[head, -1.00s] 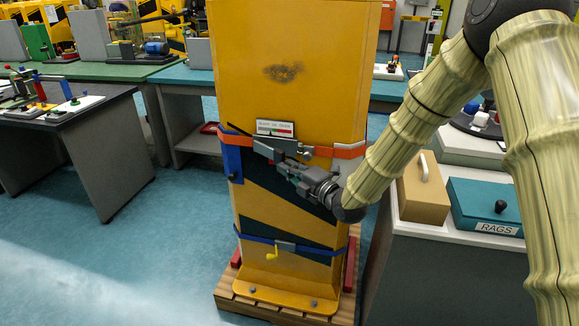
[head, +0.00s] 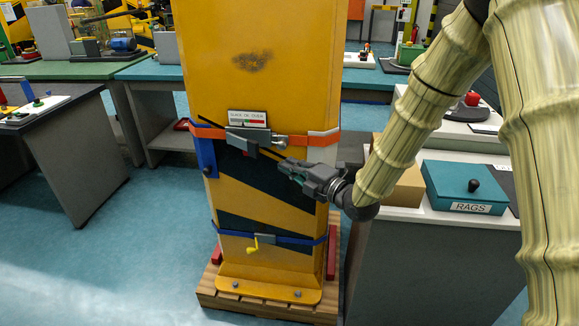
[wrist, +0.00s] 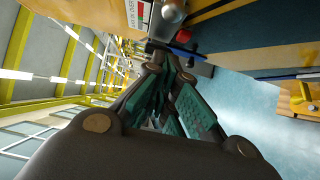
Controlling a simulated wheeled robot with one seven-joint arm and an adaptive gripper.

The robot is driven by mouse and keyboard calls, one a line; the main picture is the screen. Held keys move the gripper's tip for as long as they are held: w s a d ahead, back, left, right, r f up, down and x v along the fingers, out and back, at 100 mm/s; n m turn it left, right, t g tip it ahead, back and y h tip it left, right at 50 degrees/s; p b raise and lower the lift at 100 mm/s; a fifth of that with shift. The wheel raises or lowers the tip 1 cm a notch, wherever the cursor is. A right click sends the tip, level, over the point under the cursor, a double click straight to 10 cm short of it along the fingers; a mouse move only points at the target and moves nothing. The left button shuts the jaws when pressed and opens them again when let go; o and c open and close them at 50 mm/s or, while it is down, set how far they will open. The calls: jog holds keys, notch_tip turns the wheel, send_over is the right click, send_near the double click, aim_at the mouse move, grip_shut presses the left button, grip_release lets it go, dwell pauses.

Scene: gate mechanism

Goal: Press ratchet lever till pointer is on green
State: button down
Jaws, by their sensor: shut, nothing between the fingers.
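A grey ratchet (head: 248,138) sits on the orange strap (head: 320,139) around a yellow post. I cannot tell where the pointer stands. My gripper (head: 283,166) is shut and empty, right of and below the ratchet. It looks apart from the lever in the head view.
A counter on the right holds a teal RAGS box (head: 465,187) and a tan box close to my arm. The floor left is clear.

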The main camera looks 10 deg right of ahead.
dwell(0.5)
jog(key=s+d+f+m+g+h, duration=0.2)
jog(key=s+f+m, duration=0.3)
jog(key=f, duration=0.5)
jog(key=s+d+f+m+g+h, duration=0.1)
jog(key=s+d+f+m+h, duration=0.2)
jog(key=s+f, duration=0.5)
jog(key=s+d+f+m+g+h, duration=0.25)
jog(key=f+m, duration=0.35)
jog(key=f, duration=0.6)
jog(key=s+d+f+m+g+h, duration=0.1)
jog(key=s+f+m, duration=0.3)
jog(key=s, duration=0.6)
jog(key=s+d+f+m+g+h, duration=0.2)
jog(key=s+d+f+m+g, duration=0.2)
jog(key=s, duration=0.7)
jog(key=s+d+f+m+g+h, duration=0.1)
jog(key=s+d+f+m+g, duration=0.1)
jog(key=s, duration=0.8)
notch_tip(320, 180, down, 4)
jog(key=m+g, duration=0.1)
jog(key=m, duration=0.1)
jog(key=shift+s+d+r+m, duration=0.15)
jog(key=shift+s+r+m, duration=0.1)
jog(key=shift+m, duration=0.15)
